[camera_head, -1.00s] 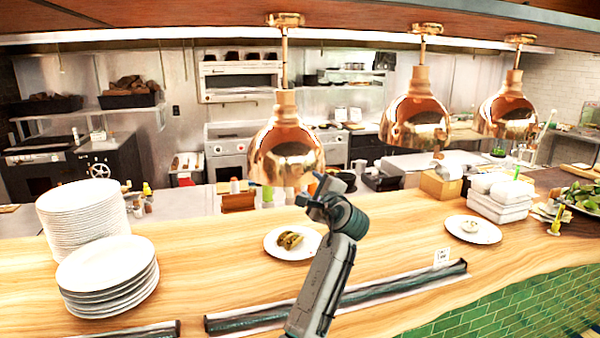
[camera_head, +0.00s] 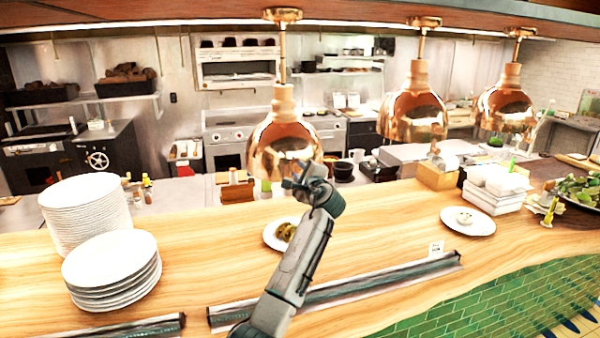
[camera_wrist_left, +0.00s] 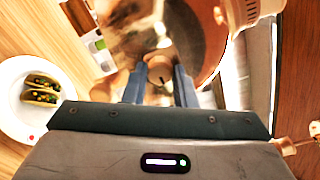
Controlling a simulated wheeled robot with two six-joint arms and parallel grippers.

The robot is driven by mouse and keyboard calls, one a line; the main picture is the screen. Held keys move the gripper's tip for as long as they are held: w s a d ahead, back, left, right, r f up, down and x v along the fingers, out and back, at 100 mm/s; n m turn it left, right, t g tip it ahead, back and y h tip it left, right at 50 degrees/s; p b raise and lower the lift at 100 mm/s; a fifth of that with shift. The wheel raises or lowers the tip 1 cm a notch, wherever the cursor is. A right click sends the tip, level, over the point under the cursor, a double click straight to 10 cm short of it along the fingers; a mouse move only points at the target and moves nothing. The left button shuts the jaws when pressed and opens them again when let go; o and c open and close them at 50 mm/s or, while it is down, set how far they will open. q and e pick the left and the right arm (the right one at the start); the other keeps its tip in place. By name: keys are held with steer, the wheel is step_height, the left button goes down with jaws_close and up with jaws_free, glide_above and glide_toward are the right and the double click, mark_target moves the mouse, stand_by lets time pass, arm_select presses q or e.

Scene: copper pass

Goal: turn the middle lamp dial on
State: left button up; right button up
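Three copper lamps hang in a row over the counter: a left lamp (camera_head: 285,140), a middle lamp (camera_head: 413,112) and a right lamp (camera_head: 506,105). No dial can be made out on the middle lamp in the head view. My left gripper (camera_head: 305,180) is at the lower front of the left lamp in the head view. In the left wrist view, my left gripper's fingers (camera_wrist_left: 160,88) are apart, with a round wooden knob (camera_wrist_left: 160,66) between their tips. I cannot tell whether they touch it. A copper shade (camera_wrist_left: 200,35) lies just beyond. My right gripper is out of view.
A taco plate (camera_head: 270,236) lies below the left lamp, partly hidden by my arm. White plate stacks (camera_head: 110,262) stand at the left. A small plate (camera_head: 478,226) and white containers (camera_head: 497,190) are at the right. A long dark rail (camera_head: 400,278) lies along the front.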

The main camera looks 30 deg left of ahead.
arm_select(q)
steer(key=c, duration=0.4)
steer(key=shift+f, duration=0.1)
